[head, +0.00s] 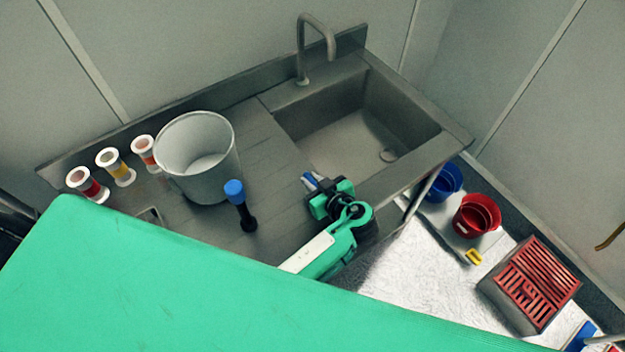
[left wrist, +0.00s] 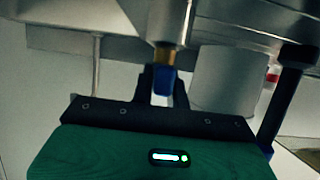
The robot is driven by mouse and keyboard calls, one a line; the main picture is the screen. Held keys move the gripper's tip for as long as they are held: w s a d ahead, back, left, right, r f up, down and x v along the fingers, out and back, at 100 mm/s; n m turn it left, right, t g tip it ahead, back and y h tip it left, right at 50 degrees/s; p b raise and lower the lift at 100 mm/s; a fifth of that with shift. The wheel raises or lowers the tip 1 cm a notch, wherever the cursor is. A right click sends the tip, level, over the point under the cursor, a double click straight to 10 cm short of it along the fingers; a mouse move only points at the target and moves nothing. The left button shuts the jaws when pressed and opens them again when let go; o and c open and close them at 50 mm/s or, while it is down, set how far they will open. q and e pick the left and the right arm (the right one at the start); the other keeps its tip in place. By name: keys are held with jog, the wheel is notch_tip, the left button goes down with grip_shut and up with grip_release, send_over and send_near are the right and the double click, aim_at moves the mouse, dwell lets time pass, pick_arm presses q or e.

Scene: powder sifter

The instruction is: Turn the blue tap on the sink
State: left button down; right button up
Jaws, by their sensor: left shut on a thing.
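The sink (head: 350,140) is a grey metal basin set in a counter, with a curved grey spout (head: 318,38) at its back edge. My left gripper (head: 311,182) is at the counter's front, just left of the basin. It is shut on the blue tap (left wrist: 161,82), which shows between the fingers below a brass-coloured stem (left wrist: 165,60). In the head view only a small bit of blue shows at the fingertips. No water is visible at the spout. My right gripper is not in view.
A grey-white bucket (head: 197,160), a black blue-capped object (head: 241,207) and several spools (head: 88,184) stand on the counter left of the gripper. Lower right are a blue bucket (head: 443,183), a red bucket (head: 477,215) and a red-slatted box (head: 537,283).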

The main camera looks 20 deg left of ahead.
pick_arm(q)
jog(key=shift+f, duration=0.1)
jog(key=shift+a+m+t+h+b, duration=0.1)
jog(key=shift+m+t+h+b, duration=0.4)
jog(key=shift+m+t, duration=0.2)
jog(key=shift+m+t+h+b, duration=0.5)
jog(key=shift+m+t+h, duration=0.4)
jog(key=shift+m+h, duration=0.25)
jog(key=m+t+h, duration=0.1)
jog(key=m+h, duration=0.1)
jog(key=shift+m+h, duration=0.35)
jog(key=m+h, duration=0.1)
jog(key=m+t+h+p, duration=0.1)
jog(key=h, duration=0.1)
jog(key=shift+r+m, duration=0.3)
jog(key=shift+m, duration=0.1)
jog(key=m+h+p, duration=0.1)
jog(key=m+h, duration=0.1)
jog(key=shift+h+p, duration=0.3)
jog(key=shift+p, duration=0.1)
jog(key=shift+f+m+h+p, duration=0.1)
jog(key=shift+m+h+p, duration=0.6)
jog(key=shift+m+h, duration=0.25)
